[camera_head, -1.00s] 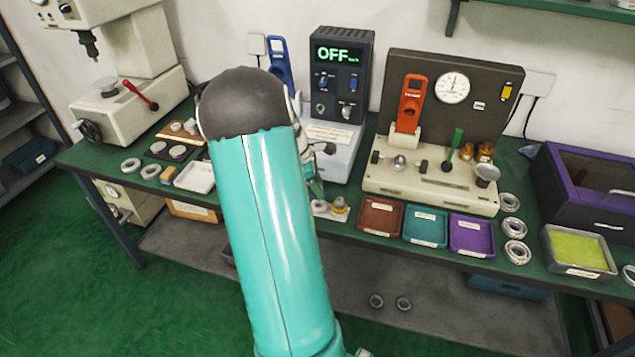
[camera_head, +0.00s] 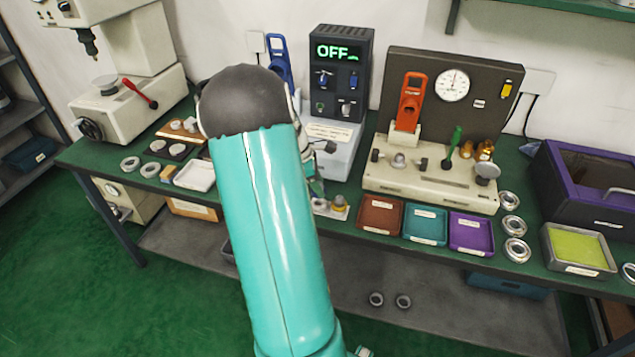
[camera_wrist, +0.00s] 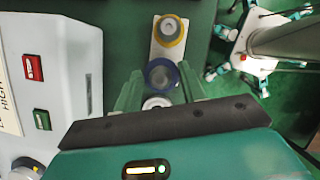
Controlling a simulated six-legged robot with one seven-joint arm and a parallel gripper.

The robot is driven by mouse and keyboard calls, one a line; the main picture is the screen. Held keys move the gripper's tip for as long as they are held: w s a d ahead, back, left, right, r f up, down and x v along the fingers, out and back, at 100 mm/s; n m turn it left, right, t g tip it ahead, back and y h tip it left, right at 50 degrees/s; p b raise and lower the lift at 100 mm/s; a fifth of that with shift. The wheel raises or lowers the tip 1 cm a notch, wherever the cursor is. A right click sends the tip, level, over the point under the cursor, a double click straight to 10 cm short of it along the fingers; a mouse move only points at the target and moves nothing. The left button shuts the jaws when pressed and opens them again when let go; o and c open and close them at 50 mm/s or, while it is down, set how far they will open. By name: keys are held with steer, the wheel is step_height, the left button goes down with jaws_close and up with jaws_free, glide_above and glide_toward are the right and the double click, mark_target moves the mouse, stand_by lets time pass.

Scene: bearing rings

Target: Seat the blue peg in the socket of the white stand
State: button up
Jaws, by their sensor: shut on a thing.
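My gripper (camera_wrist: 160,84) is shut on the blue peg (camera_wrist: 161,66), which shows end-on as a dark blue ring with a grey middle between the two green fingers. The white stand (camera_wrist: 156,53) lies just beyond the fingertips in the wrist view, and a yellow ring with a grey top sits on its far part. The peg overlaps the stand's near end in this view; I cannot tell whether they touch, and the socket is hidden. In the head view the white stand (camera_head: 322,209) shows at the bench's front edge, while my arm hides the peg and most of the gripper.
A grey control unit (camera_head: 335,130) with an OFF display stands close behind the stand. Brown (camera_head: 380,214), teal (camera_head: 425,226) and purple (camera_head: 471,234) trays lie to the right. A white tray (camera_head: 195,175) lies left of my arm.

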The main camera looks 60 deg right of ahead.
steer(key=shift+f, duration=1.85)
steer(key=o, duration=1.3)
steer(key=shift+c, duration=0.2)
